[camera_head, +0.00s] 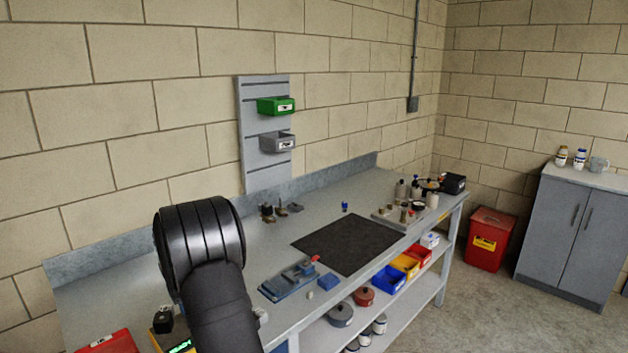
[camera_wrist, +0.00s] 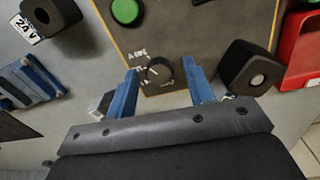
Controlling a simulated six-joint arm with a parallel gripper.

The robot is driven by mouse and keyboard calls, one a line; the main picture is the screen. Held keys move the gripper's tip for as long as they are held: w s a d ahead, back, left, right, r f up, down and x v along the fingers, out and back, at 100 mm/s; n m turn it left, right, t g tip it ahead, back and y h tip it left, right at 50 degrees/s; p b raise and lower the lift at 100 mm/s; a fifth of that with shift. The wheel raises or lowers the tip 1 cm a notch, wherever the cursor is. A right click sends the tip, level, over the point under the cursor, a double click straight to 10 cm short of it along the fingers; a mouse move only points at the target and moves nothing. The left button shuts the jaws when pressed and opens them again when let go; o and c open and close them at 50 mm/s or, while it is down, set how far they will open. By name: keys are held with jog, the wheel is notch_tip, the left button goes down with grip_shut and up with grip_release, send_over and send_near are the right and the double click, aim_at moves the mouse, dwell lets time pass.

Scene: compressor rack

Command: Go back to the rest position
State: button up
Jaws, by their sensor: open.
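In the wrist view my gripper (camera_wrist: 160,68) is open, its two blue fingers apart with nothing held between them. A black round knob (camera_wrist: 159,71) on a brown panel (camera_wrist: 200,22) shows between the fingertips. Whether the fingers touch it I cannot tell. White lettering beside the knob is too small to read surely. In the head view my dark arm stands at the lower left over the workbench (camera_head: 270,225), and it hides my gripper there.
A green button (camera_wrist: 126,11) is on the panel. Black blocks stand left (camera_wrist: 50,14) and right (camera_wrist: 250,68) of it, near a red bin (camera_wrist: 302,50). A blue vise (camera_head: 288,281), a dark mat (camera_head: 347,243) and bottles (camera_head: 416,190) are on the bench. Wall bins (camera_head: 276,106) hang behind.

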jog(key=shift+n, duration=2.2)
